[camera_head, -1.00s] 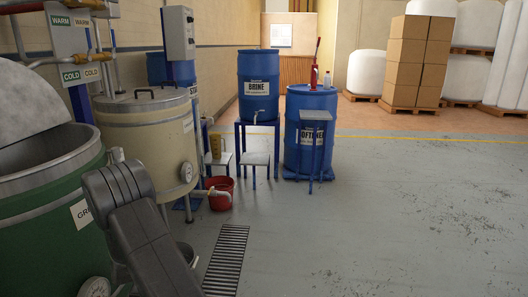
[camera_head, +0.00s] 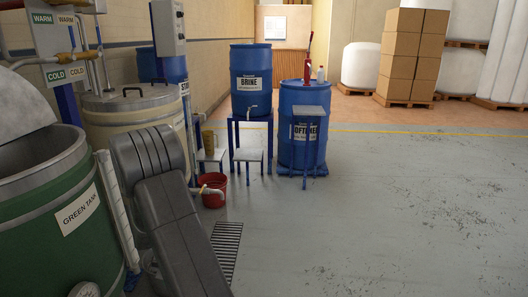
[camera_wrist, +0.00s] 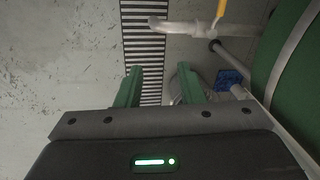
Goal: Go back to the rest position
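My gripper (camera_wrist: 159,82) shows in the wrist view with its two green fingers spread apart and nothing between them. Beyond the fingers is a floor drain grate (camera_wrist: 142,45), with a pale pipe (camera_wrist: 200,29) to the right of it. My arm (camera_head: 165,205) shows in the head view, folded low in front of the green tank's right side. The gripper itself is hidden in the head view.
The green tank (camera_head: 40,235) stands close at left, with a cream tank (camera_head: 130,115) behind. A red bucket (camera_head: 213,190) stands by the grate (camera_head: 226,245). A brine drum (camera_head: 250,80) and a softener drum (camera_head: 303,95) stand further back. The right floor is clear.

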